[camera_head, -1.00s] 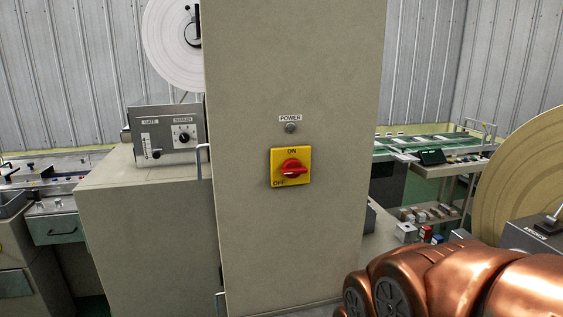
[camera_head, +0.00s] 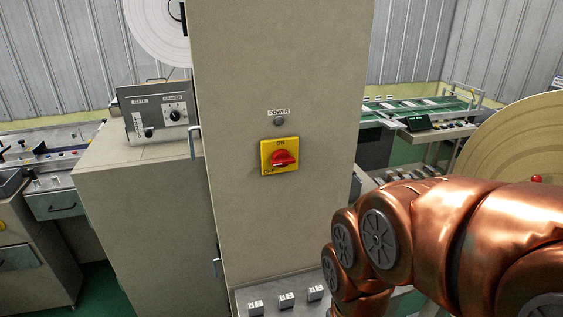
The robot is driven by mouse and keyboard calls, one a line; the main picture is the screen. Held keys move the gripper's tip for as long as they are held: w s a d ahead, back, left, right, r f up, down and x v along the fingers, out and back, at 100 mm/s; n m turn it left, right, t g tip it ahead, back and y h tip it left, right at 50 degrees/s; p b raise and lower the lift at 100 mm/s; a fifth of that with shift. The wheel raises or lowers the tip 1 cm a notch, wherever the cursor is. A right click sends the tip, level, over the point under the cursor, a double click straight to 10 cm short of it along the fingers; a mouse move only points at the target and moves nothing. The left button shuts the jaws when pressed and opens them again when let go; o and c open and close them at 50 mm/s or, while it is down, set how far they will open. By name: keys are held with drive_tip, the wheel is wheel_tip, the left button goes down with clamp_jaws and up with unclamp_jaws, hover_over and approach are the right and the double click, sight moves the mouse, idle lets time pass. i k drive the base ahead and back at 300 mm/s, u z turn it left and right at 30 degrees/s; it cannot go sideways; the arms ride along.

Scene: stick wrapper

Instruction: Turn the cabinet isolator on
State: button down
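The cabinet isolator (camera_head: 280,155) is a yellow square plate with a red rotary handle (camera_head: 283,158), on the front of a tall beige cabinet (camera_head: 230,195). Its plate reads ON at the top and OFF at the lower left. The red handle lies roughly horizontal, with its left end toward the OFF side. Above it is a small grey round lamp (camera_head: 279,122) under a POWER label, and it looks unlit. My copper arm is at the lower right, apart from the isolator. My gripper is out of the picture.
A grey control box (camera_head: 160,115) with a knob sits on a lower cabinet at left. A panel with several small switches (camera_head: 286,300) is below the tall cabinet. A large tan disc (camera_head: 515,150) stands at right. The space before the isolator looks clear.

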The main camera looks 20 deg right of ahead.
sight(280, 157)
drive_tip(key=z, duration=1.2)
drive_tip(key=k, duration=1.2)
drive_tip(key=u, duration=1.4)
drive_tip(key=i, duration=0.5)
drive_tip(key=z, duration=0.05)
